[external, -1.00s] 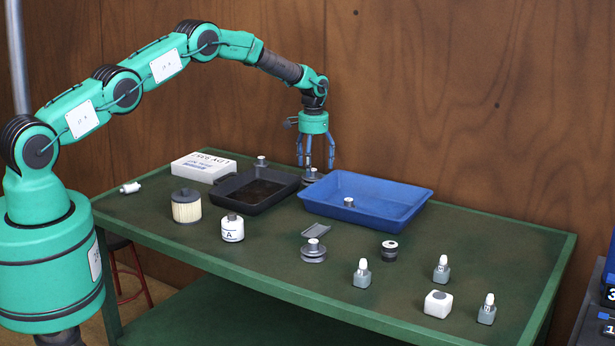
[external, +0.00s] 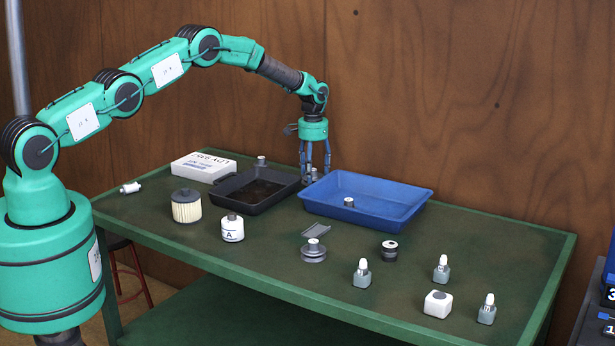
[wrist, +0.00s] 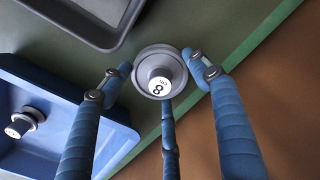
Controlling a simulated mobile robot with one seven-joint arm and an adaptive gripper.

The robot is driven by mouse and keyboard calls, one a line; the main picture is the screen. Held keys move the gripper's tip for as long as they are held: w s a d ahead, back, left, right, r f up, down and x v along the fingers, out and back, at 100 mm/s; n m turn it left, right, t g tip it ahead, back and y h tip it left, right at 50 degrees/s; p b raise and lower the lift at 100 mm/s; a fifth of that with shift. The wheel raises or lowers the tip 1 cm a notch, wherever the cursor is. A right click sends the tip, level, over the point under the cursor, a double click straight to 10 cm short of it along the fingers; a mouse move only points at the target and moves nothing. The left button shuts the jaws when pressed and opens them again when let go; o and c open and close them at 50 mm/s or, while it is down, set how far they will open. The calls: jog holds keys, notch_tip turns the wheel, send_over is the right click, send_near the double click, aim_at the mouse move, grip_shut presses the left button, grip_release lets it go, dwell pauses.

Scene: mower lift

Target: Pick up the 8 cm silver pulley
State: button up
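The silver pulley (wrist: 147,64) marked with an 8 on its white hub label stands on the green table under my gripper in the wrist view. In the external view the pulley (external: 314,173) is mostly hidden behind my fingers, between the two trays. My gripper (external: 316,181) points straight down over it. In the wrist view the three blue fingers of my gripper (wrist: 160,78) are spread around the pulley, with tips close to its rim. A narrow gap shows at the left tip; contact at the other tips is unclear.
The blue tray (external: 410,212) stands close on the right with a small silver-topped part (external: 348,201) inside. The black tray (external: 257,206) is close on the left. Another grooved pulley (external: 313,252) and several bottles stand nearer the front. The wooden wall (external: 440,100) is behind.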

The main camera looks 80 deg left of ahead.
aim_at(313, 169)
jog(key=c, duration=0.6)
jog(key=shift+o, duration=0.2)
jog(key=shift+r, duration=0.1)
jog(key=shift+r+p, duration=0.35)
jog(key=shift+r, duration=4.55)
